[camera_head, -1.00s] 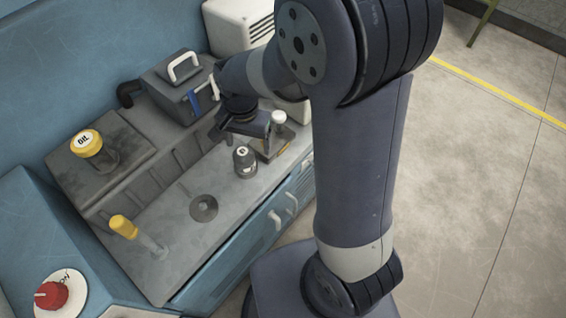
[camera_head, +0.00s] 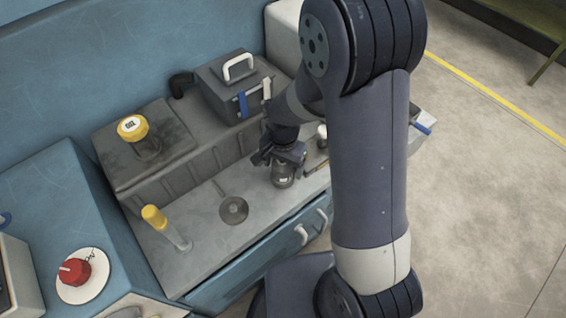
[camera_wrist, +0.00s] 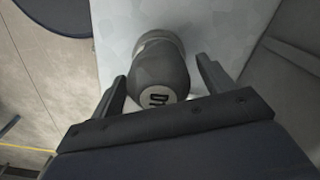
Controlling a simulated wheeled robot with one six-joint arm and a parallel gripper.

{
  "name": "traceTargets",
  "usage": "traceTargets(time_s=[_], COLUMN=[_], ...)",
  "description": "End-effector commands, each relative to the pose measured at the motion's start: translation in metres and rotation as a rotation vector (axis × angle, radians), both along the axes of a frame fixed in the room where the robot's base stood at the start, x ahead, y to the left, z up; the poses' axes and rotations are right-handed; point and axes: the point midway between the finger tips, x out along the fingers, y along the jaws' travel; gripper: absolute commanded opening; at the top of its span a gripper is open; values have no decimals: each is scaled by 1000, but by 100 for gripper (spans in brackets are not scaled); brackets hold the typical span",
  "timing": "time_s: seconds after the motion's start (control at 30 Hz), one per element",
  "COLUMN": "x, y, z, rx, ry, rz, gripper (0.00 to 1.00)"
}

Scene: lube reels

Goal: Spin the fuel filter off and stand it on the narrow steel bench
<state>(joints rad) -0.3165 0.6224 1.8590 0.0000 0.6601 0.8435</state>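A dark grey canister with a light label (camera_head: 283,180), which looks like the fuel filter, stands upright on the grey counter top in the head view. My gripper (camera_head: 281,158) is at the canister's upper part. In the wrist view its two fingers lie on either side of the canister, with small gaps showing, so it looks open. Its far side is hidden. I cannot pick out the narrow steel bench for certain.
A yellow oil cap (camera_head: 133,128) tops the grey block behind. A yellow-handled tool (camera_head: 155,217) and a round drain plate (camera_head: 233,210) are on the counter. A red knob (camera_head: 75,271) is at left.

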Motion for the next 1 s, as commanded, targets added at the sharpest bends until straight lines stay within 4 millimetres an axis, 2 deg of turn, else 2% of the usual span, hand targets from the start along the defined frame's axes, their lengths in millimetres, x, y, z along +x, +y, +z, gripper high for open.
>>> traceTargets(time_s=[0.07, 0.6, 0.77, 1.0], x=[0, 0, 0, 0], y=[0, 0, 0, 1], z=[0, 0, 0, 0], rx=[0, 0, 0, 0], ry=[0, 0, 0, 0], rz=[0, 0, 46, 314], gripper=[70, 25, 25, 25])
